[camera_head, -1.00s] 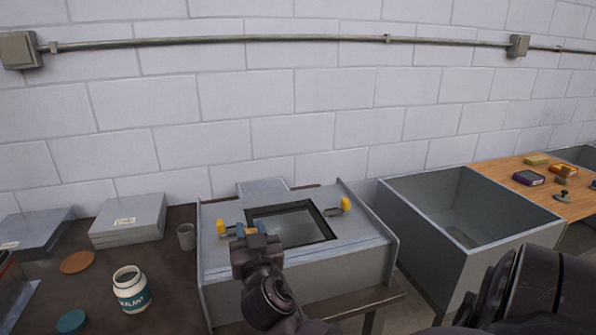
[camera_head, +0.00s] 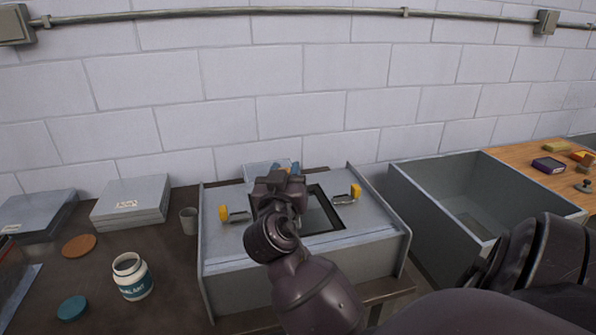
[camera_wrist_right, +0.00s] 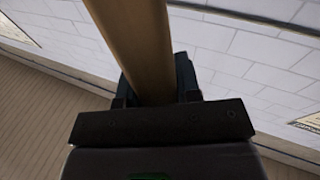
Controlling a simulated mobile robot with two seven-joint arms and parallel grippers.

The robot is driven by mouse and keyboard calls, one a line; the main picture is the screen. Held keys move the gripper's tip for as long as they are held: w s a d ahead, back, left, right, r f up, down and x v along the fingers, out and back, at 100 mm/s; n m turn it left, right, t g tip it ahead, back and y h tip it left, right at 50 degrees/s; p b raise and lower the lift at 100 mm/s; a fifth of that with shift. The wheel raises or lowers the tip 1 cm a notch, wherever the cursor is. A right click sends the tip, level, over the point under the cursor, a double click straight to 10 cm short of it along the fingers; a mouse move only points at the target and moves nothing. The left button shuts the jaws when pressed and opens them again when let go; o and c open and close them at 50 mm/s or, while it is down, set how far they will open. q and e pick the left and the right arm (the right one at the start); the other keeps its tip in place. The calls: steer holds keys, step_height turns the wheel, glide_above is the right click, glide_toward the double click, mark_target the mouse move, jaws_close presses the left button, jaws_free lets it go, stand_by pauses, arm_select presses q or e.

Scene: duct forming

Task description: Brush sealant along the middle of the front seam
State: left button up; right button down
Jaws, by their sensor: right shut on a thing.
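The grey sheet-metal duct piece (camera_head: 240,247) sits on the bench, with a dark-framed rectangular opening (camera_head: 320,215) in its top. Its front seam (camera_head: 330,247) runs along the top front edge, partly hidden by my right arm. My right gripper (camera_head: 282,178) is over the back left of the opening, shut on a brush. The brush's tan handle (camera_wrist_right: 137,45) rises between the fingers in the right wrist view. The bristles are hidden. An open white sealant jar (camera_head: 132,277) with a teal label stands at left. My left gripper is out of view.
Yellow-handled clamps (camera_head: 226,213) flank the opening. A grey cup (camera_head: 189,220), a stack of grey boxes (camera_head: 130,203), a brown disc (camera_head: 79,245) and a teal lid (camera_head: 72,308) lie left. A deep open metal bin (camera_head: 412,215) stands right of the duct.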

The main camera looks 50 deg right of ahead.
steer(key=w+a+f+b, duration=0.5)
steer(key=w+a, duration=0.1)
steer(key=a, duration=0.4)
steer(key=shift+w+a+f, duration=0.15)
steer(key=shift+f, duration=0.15)
stand_by(0.4)
stand_by(0.6)
steer(key=shift+f+b, duration=0.25)
steer(key=shift+b, duration=0.15)
stand_by(0.5)
steer(key=shift+f, duration=0.25)
stand_by(0.4)
